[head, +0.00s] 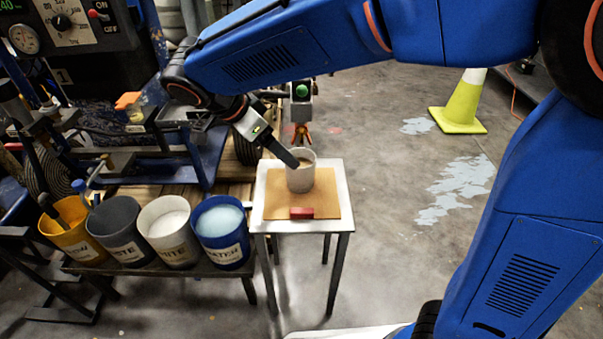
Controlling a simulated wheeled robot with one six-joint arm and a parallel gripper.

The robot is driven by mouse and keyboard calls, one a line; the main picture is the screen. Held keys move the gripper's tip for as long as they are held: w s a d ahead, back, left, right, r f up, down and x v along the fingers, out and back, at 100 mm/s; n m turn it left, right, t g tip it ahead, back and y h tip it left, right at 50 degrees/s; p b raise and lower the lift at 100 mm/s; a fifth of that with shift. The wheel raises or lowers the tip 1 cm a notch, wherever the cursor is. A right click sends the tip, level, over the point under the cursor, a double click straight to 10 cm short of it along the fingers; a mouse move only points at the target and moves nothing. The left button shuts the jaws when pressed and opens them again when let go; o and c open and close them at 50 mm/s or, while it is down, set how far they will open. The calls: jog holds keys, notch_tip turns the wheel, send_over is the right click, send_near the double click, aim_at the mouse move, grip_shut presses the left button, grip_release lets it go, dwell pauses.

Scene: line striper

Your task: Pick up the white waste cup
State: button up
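A white cup (301,179) with brownish contents stands upright on an orange-brown mat (325,190) on a small metal-edged table (330,223). I see no label on it. My gripper (289,158) comes in from the upper left. One dark finger slants down to the cup's left rim and overlaps it in the picture. I cannot tell whether it touches the cup or reaches inside it. The other finger is not clearly visible, so the opening does not show.
A red block (301,213) lies at the mat's front edge. Left of the table stand yellow (73,237), grey (125,238), white (172,240) and blue (222,243) buckets. An orange-tipped nozzle (301,133) hangs behind the cup. A yellow-green cone (460,105) stands on the floor at right.

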aim_at(300, 172)
jog(key=x, duration=1)
jog(key=shift+w+d+r, duration=0.1)
jog(key=shift+w+d, duration=0.05)
jog(key=shift+d, duration=0.2)
jog(key=shift+w+d+f, duration=0.2)
jog(key=shift+d+f, duration=0.05)
jog(key=shift+f, duration=0.3)
jog(key=c, duration=1.7)
